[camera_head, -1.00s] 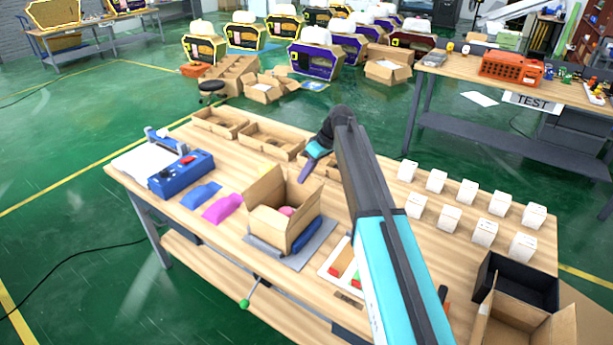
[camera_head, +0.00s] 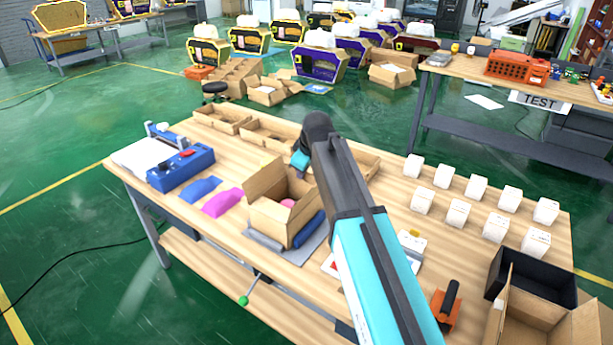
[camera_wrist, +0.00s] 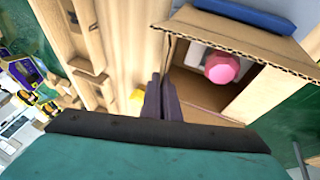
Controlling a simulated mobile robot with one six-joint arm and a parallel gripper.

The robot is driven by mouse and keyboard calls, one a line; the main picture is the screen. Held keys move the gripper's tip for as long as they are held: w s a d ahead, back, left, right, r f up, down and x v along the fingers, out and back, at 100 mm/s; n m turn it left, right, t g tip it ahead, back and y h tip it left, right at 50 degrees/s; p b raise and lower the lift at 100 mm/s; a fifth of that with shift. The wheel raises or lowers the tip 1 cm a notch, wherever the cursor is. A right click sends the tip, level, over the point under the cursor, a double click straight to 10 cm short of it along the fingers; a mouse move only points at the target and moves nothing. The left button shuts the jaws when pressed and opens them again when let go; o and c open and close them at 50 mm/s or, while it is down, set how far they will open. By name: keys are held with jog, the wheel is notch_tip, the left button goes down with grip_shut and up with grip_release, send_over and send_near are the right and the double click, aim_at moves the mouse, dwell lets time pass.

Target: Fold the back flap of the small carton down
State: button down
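The small carton (camera_head: 272,220) stands open on the table in the head view. Its back-left flap (camera_head: 264,181) stands up. A pink round item (camera_head: 288,203) lies inside and also shows in the wrist view (camera_wrist: 222,67). My gripper (camera_wrist: 162,88) points down beside the carton's open edge in the wrist view, its dark fingers together with nothing seen between them. Whether they touch the cardboard I cannot tell. In the head view my gripper's fingers are hidden behind the carton and my arm; only its teal body shows. A corrugated flap (camera_wrist: 230,30) lies outward across the top of the wrist view.
Open cardboard trays (camera_head: 222,118) line the back edge. Several white boxes (camera_head: 476,187) stand at right, near a black box (camera_head: 530,278).

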jog(key=t+h+b, duration=0.1)
jog(key=t+b, duration=0.1)
jog(key=s+a+f+n+t+h+b, duration=0.1)
jog(key=b, duration=0.2)
jog(key=s+f+t+h+b, duration=0.1)
jog(key=t+b, duration=0.1)
jog(key=shift+s+a+f+n+t, duration=0.15)
jog(key=shift+s+a+n+t, duration=0.1)
jog(key=shift+a+n+t, duration=0.1)
jog(key=shift+b, duration=0.45)
jog(key=c, duration=2)
grip_release()
jog(key=shift+r+t, duration=0.2)
jog(key=shift+t, duration=0.05)
jog(key=v, duration=1.3)
jog(key=shift+s+a+r, duration=0.1)
jog(key=shift+s+r, duration=0.1)
jog(key=shift+r, duration=0.05)
